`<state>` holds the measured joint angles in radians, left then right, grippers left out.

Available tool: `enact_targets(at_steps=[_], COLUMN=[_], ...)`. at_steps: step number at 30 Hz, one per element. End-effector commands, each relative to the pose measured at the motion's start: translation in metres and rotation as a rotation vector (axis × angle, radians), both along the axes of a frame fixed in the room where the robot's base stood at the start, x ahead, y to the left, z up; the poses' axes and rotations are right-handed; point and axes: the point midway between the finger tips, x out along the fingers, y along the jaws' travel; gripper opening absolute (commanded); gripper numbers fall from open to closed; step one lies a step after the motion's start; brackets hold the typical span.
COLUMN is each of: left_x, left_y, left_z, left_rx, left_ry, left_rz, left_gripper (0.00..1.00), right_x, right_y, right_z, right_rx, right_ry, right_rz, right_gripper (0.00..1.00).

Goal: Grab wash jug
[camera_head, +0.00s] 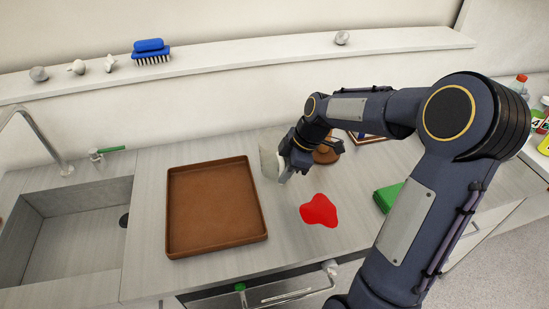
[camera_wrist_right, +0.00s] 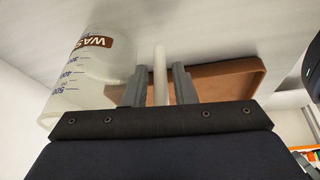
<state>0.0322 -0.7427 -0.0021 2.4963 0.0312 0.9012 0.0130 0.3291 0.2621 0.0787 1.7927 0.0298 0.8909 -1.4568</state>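The wash jug (camera_head: 269,154) is a pale translucent container standing on the counter to the right of the brown tray, partly hidden by my right gripper. In the right wrist view the jug (camera_wrist_right: 95,68) shows at the left, with a brown "WAS..." label and blue volume marks. My right gripper (camera_head: 284,175) is at the jug's right side. In the wrist view its two grey fingers (camera_wrist_right: 158,85) are apart. A pale upright bar (camera_wrist_right: 160,75), apparently the jug's handle, shows between them, with gaps on both sides. My left gripper is out of view.
The brown tray (camera_head: 215,246) lies left of the jug. A red spill (camera_head: 319,211) is in front of my right gripper, and a green sponge-like block (camera_head: 388,197) is partly behind my arm. The sink (camera_head: 75,240) is at left; a blue brush (camera_head: 151,52) sits on the ledge.

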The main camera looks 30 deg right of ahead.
Motion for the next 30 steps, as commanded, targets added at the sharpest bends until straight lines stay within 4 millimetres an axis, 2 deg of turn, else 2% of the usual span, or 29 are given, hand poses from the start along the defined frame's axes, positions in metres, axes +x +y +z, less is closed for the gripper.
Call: enact_targets(at_steps=[6,12,25,30], left_x=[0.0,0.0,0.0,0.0], left_y=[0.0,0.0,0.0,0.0], left_z=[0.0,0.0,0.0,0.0], left_rx=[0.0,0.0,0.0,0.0], left_ry=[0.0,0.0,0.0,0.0], left_rz=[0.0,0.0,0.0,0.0], left_gripper=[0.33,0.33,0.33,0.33], right_x=[0.0,0.0,0.001,0.001], right_y=[0.0,0.0,0.0,0.0], right_z=[-0.001,-0.001,0.001,0.011], right_rx=[0.0,0.0,0.0,-0.001], right_ry=[-0.001,-0.001,-0.003,-0.005], right_rz=[0.0,0.0,-0.001,-0.001], right_gripper=[0.24,0.0,0.0,0.0])
